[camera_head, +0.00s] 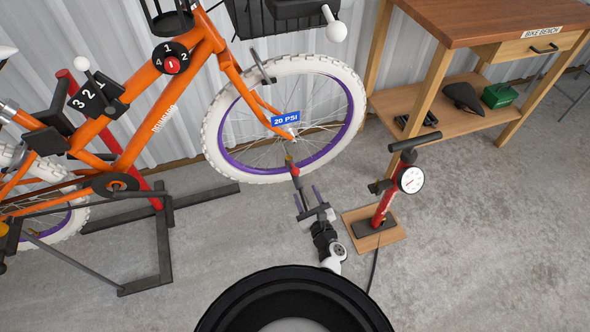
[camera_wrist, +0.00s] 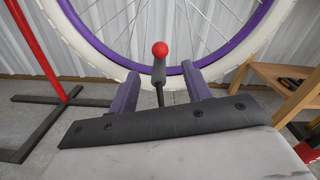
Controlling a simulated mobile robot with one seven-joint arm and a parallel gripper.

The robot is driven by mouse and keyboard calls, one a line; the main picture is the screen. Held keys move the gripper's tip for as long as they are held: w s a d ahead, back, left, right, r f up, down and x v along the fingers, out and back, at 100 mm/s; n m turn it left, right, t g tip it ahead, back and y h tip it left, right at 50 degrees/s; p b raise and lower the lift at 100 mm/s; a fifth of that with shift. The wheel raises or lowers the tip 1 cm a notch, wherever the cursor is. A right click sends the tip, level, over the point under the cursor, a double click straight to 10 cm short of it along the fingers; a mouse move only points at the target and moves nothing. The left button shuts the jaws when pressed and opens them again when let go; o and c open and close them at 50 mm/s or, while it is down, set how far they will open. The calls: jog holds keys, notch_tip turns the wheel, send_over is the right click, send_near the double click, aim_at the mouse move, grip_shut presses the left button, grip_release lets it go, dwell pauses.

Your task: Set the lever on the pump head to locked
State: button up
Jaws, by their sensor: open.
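The pump head (camera_head: 294,169) sits low on the front wheel's rim at the bottom of the tyre, beneath the blue 20 PSI tag (camera_head: 285,118). In the wrist view its lever shows as a dark grey shaft (camera_wrist: 158,73) with a red ball tip (camera_wrist: 160,48), in front of the purple rim. Whether the lever stands locked or unlocked I cannot tell. My gripper (camera_head: 309,194) is open just below and in front of the pump head. In the wrist view the purple fingers of my gripper (camera_wrist: 160,84) stand apart on either side of the lever, with a gap to each side.
The front wheel (camera_head: 214,130) of the orange bike (camera_head: 140,130) rises behind the pump head. A red floor pump (camera_head: 383,200) with a gauge stands on a wooden board to the right. A dark stand (camera_head: 163,250) is at left, the bike bench (camera_head: 465,20) at upper right. Floor at lower right is clear.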

aim_at(295, 171)
jog(key=x, duration=1.1)
jog(key=shift+c, duration=0.4)
jog(key=c, duration=0.9)
jog(key=f+b, duration=0.1)
jog(key=b, duration=0.2)
jog(key=shift+t+b, duration=0.5)
jog(key=shift+b, duration=0.95)
jog(key=shift+r+y, duration=0.2)
jog(key=shift+y, duration=0.1)
